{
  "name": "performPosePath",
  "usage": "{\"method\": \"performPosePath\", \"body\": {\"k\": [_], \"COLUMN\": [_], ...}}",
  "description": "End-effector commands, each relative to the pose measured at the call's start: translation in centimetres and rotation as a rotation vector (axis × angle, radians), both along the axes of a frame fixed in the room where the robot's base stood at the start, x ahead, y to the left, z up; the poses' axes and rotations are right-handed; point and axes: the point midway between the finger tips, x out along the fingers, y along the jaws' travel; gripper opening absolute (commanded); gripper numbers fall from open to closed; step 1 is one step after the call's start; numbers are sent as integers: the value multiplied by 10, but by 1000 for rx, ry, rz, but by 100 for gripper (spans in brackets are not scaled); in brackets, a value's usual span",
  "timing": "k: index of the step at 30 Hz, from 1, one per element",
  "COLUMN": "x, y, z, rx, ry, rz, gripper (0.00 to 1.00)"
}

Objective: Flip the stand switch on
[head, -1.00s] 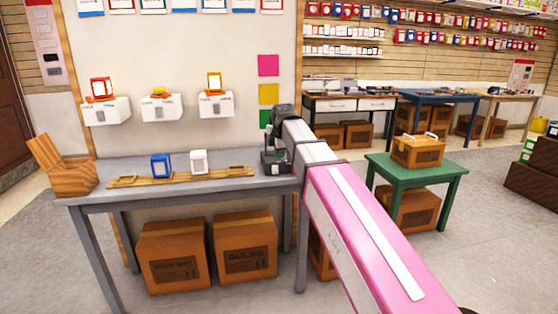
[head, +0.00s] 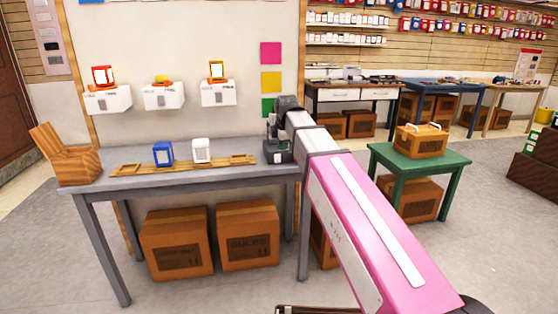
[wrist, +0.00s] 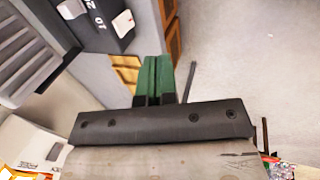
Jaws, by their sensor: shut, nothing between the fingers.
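A dark stand-like unit (head: 280,157) with a pale label stands at the right end of the grey table in the head view. In the wrist view a dark box (wrist: 97,38) bears a white switch (wrist: 123,23) and white lettering beside it; I cannot tell its on or off position. My gripper's green fingers (wrist: 156,78) are shut and empty, below and right of the switch in that picture, apart from it in the image. In the head view my gripper is by the dark unit, its fingers mostly hidden by my arm.
The grey table (head: 200,178) holds a wooden rack (head: 62,152), a blue block (head: 163,153) and a white block (head: 201,150). White wall boxes (head: 163,97) carry lamps. Cartons (head: 247,238) stand below.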

Motion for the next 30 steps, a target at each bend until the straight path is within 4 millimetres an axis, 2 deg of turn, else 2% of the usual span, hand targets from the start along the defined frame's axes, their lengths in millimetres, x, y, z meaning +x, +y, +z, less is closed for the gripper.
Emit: {"method": "performPosePath", "body": {"k": [8,14,27,30], "x": [2,10,32,50], "y": [1,3,9,14], "z": [-7,-30,-96,-97], "rx": [0,-1,-1,0], "ry": [1,2,2,0], "rz": [0,0,0,0], "gripper": [0,0,0,0]}}
